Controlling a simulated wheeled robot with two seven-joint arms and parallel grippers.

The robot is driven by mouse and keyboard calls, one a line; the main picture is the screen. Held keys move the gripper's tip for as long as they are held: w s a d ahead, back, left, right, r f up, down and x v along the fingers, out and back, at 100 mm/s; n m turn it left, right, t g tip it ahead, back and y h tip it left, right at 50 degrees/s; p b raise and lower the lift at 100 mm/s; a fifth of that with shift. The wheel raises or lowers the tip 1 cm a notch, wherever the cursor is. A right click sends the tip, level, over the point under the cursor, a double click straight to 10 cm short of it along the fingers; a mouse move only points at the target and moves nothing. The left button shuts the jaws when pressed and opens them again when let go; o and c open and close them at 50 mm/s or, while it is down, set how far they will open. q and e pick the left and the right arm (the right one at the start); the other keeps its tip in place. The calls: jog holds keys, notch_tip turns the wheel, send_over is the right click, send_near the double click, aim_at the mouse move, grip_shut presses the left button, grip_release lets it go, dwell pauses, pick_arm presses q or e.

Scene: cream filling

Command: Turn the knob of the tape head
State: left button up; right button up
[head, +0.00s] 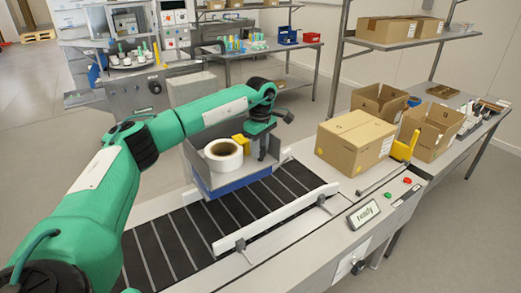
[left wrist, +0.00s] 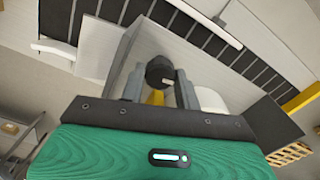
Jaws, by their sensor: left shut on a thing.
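The tape head is a grey unit with a blue lower edge (head: 238,183) over the conveyor in the head view. It carries a white tape roll (head: 223,155) and a yellow part (head: 242,143). My left gripper (head: 263,152) points down at the tape head's right side, beside the roll. In the left wrist view, its two grey fingers (left wrist: 160,90) stand on either side of a round black knob (left wrist: 160,71) and are shut on it. The knob is hidden by the gripper in the head view. My right gripper is in neither view.
A dark slatted conveyor (head: 190,240) with a white side rail (head: 275,218) runs below. A closed carton (head: 355,143) stands right of the tape head. A panel with a "ready" display (head: 364,214) is at front right. Open cartons (head: 431,132) lie farther right.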

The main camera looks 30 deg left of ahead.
aim_at(261, 149)
pick_arm(q)
jog(key=shift+m, duration=0.9)
jog(key=shift+r, duration=0.1)
jog(key=o, duration=0.7)
jog(key=shift+r+b, duration=0.45)
jog(key=shift+r, duration=0.05)
notch_tip(261, 149, up, 13)
jog(key=b, duration=0.2)
jog(key=shift+f+b, duration=0.1)
jog(key=shift+b, duration=0.2)
